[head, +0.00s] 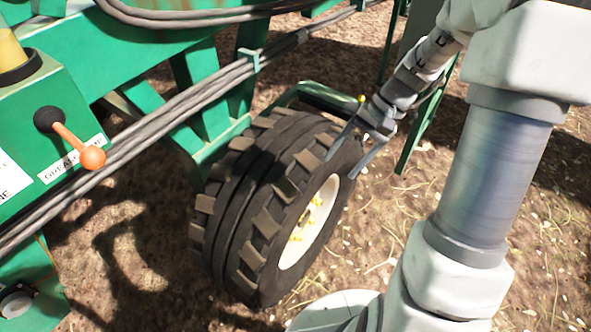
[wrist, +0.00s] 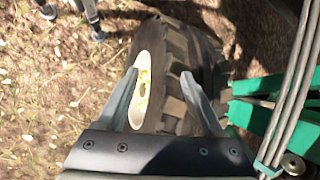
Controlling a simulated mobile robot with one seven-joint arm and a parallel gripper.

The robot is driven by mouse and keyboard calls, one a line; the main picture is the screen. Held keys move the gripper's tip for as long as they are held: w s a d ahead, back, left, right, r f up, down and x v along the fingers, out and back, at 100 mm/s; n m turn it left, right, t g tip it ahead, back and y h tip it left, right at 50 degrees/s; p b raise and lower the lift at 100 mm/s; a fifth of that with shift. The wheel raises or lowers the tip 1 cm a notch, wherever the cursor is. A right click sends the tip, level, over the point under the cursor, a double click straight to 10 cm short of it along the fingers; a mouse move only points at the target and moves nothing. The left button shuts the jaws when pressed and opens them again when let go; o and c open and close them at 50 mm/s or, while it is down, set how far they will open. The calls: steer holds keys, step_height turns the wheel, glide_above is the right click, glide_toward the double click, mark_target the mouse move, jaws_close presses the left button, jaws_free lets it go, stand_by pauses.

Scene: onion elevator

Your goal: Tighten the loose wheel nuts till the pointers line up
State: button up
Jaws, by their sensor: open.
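The wheel has a black, chunky-treaded tyre (head: 250,205) and a cream rim (head: 318,207). Yellow pointers (head: 297,236) show on the rim at a slant, too small to tell whether they line up. My gripper (head: 342,167) is open and empty at the tyre's upper right edge. In the wrist view my gripper (wrist: 159,78) has its left finger over the rim (wrist: 140,110) and its right finger over the tread (wrist: 175,48). The yellow pointers (wrist: 144,84) show between the fingers, near the left one. I cannot tell whether a finger touches the tyre. Single nuts cannot be made out.
A green machine frame (head: 150,50) with a bundle of grey cables (head: 170,115) runs along the wheel's left and top. A lever with an orange knob (head: 92,157) sticks out at the left. Bare, straw-strewn soil (head: 375,225) lies open to the wheel's right.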

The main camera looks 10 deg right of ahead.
steer(key=d+f+m+t+y+b, duration=0.25)
steer(key=f+m+t, duration=0.3)
steer(key=f, duration=0.95)
steer(key=w+d+f+m+t+y+b, duration=0.15)
steer(key=f+m+t+b, duration=0.4)
steer(key=f, duration=1.05)
steer(key=d+f+m+t+y+b, duration=0.1)
steer(key=d+f+m+t+y, duration=0.2)
steer(key=f+m, duration=0.8)
steer(key=w+a+f+n+b, duration=0.2)
steer(key=w+a+f+n, duration=0.1)
steer(key=w+a, duration=0.8)
steer(key=shift+w+a+f+n, duration=0.3)
steer(key=shift+a+f, duration=0.1)
steer(key=shift+a, duration=0.15)
jaws_close()
